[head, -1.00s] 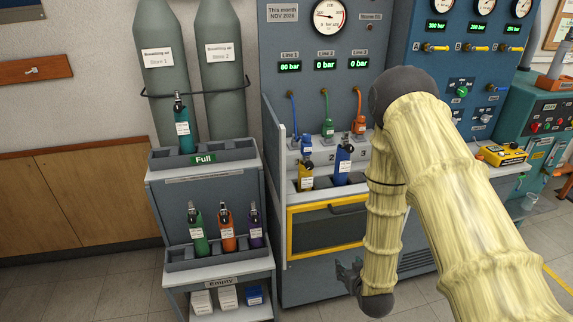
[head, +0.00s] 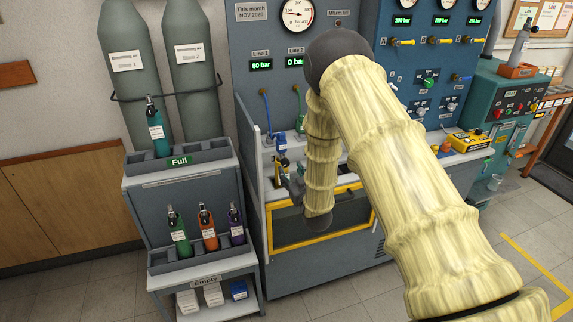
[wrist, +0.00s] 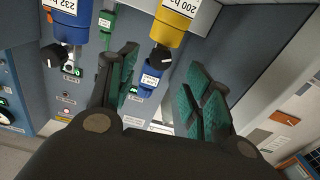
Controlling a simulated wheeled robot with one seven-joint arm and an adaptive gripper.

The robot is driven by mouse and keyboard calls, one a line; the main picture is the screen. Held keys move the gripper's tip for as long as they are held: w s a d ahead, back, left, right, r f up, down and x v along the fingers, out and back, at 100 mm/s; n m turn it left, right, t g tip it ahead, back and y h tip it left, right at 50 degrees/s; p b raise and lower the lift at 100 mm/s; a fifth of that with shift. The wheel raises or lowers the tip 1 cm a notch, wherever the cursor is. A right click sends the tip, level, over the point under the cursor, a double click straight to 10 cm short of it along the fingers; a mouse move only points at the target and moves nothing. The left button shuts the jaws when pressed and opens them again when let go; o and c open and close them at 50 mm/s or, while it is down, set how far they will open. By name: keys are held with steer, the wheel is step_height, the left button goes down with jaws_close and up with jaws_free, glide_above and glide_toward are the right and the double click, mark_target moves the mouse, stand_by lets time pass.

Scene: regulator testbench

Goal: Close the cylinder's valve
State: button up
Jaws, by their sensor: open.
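In the wrist view, a yellow cylinder (wrist: 178,22) with a label reading about 200 bar hangs into the top of the picture. Its black valve knob (wrist: 160,56) shows below it, between the lines of my two fingers. My gripper (wrist: 163,92) is open and empty, its teal pads apart on either side, not visibly touching the knob. A blue cylinder (wrist: 72,25) with its own black knob (wrist: 54,57) is to the left. In the head view my gripper (head: 292,184) is at the bench bay, largely covering the cylinders there.
A rack (head: 165,176) with several small cylinders stands left of the bench. The yellow-framed drawer (head: 300,235) is below my gripper.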

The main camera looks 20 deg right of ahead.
mark_target(286, 164)
steer(key=shift+w+a+p, duration=0.1)
steer(key=shift+w+p, duration=0.35)
steer(key=shift+w, duration=1.8)
steer(key=shift+c, duration=0.3)
steer(key=c, duration=1)
